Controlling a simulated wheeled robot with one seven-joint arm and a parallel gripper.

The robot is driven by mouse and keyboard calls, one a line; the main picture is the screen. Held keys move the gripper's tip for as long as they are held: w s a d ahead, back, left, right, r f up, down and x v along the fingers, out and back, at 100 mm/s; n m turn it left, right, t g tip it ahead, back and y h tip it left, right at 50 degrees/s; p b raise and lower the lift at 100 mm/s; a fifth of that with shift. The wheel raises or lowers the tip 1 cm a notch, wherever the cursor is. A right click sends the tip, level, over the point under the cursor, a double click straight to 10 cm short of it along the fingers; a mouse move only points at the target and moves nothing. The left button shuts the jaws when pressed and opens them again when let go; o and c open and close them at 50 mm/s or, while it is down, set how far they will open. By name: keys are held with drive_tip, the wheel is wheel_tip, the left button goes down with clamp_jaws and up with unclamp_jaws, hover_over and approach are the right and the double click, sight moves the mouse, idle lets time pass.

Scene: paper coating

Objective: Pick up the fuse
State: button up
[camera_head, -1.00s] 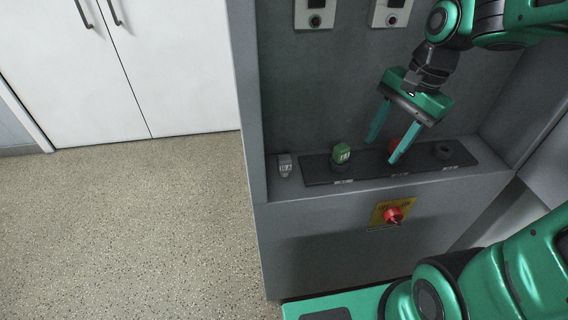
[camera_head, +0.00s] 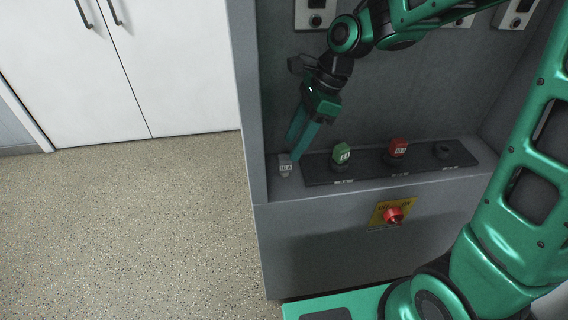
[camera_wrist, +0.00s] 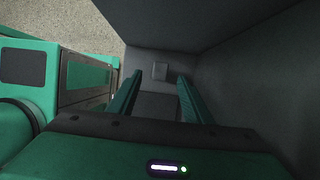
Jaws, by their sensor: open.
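A small grey fuse (camera_head: 285,165) with a dark-lettered label stands at the left end of the cabinet shelf, left of the dark socket strip. My gripper (camera_head: 297,148) is just above it, fingers pointing down, open and empty. In the wrist view the fuse (camera_wrist: 160,71) shows as a small grey block beyond and between the tips of my gripper (camera_wrist: 155,80), apart from both fingers. A green fuse (camera_head: 342,154) and a red fuse (camera_head: 397,148) sit in the strip.
The dark strip (camera_head: 320,174) has an empty round socket (camera_head: 443,152) at its right. A red knob (camera_head: 393,215) on a yellow plate is on the cabinet front. The cabinet's left side wall (camera_head: 247,120) is close to the fuse and gripper.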

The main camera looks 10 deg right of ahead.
sight(287, 156)
drive_tip(key=shift+x, duration=3.15)
drive_tip(key=shift+w+d, duration=0.1)
drive_tip(key=c, duration=1.1)
